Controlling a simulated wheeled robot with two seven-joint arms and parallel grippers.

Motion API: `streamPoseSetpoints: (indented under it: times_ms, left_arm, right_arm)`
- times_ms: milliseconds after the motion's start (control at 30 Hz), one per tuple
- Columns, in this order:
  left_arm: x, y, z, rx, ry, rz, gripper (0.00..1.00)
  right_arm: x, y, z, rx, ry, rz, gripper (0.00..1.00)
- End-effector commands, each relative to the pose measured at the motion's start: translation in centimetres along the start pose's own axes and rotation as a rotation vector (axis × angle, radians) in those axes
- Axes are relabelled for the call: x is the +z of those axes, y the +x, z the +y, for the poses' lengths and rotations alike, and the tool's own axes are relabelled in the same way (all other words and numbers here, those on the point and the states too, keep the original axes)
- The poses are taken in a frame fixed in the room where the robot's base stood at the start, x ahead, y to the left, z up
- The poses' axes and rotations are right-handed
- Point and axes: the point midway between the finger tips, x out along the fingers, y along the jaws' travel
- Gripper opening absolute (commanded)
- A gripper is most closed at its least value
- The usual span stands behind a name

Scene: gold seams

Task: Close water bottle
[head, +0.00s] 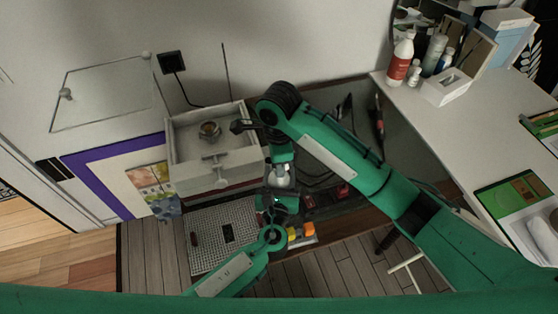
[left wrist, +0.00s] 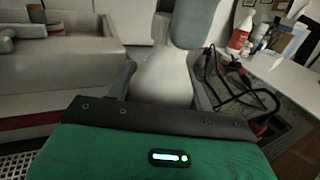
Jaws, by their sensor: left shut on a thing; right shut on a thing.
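A pale bottle (head: 281,178) stands between my two arms in the head view, small and partly covered by them. It fills the middle of the left wrist view (left wrist: 165,78). My left gripper (left wrist: 162,82) is shut on the bottle, with a grey finger on each side. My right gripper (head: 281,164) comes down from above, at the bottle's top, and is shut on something. A grey shape (left wrist: 195,22) covers the bottle's top in the left wrist view. I cannot tell whether it is the cap or a right finger, nor whether a cap is seated.
An open white drawer (head: 222,160) with a small round object (head: 209,130) is left of the bottle. A white counter (head: 440,125) at right carries a red-labelled bottle (head: 401,62). Cables lie behind my right arm. Orange and yellow blocks (head: 304,230) sit below.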

Motion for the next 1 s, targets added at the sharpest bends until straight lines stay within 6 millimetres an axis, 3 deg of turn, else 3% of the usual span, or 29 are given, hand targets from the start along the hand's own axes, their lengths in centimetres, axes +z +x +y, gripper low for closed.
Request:
streamPoseSetpoints:
  times_ms: [133, 267, 300, 433, 767, 1000]
  left_arm:
    - [-0.1, -0.1, 0.0, 0.0, 0.0, 0.002, 0.0]
    - [-0.1, -0.1, 0.0, 0.0, 0.0, 0.002, 0.0]
    - [-0.1, -0.1, 0.0, 0.0, 0.0, 0.002, 0.0]
    - [-0.1, -0.1, 0.0, 0.0, 0.0, 0.002, 0.0]
    - [-0.1, 0.0, 0.0, 0.0, 0.0, 0.002, 0.0]
    - [-0.1, 0.0, 0.0, 0.0, 0.0, 0.001, 0.0]
  right_arm:
    - [-0.1, -0.1, -0.1, -0.002, 0.201, 0.0, 0.09]
    - [-0.1, -0.1, -0.1, -0.002, 0.198, 0.0, 0.09]
    - [-0.1, -0.1, -0.1, -0.002, 0.198, 0.0, 0.31]
    - [0.0, 0.0, -0.1, -0.001, 0.196, 0.0, 0.55]
    - [0.0, -0.2, -0.1, -0.001, 0.194, 0.0, 0.55]
    - [-0.1, -2.5, -0.2, -0.006, 0.193, 0.002, 0.55]
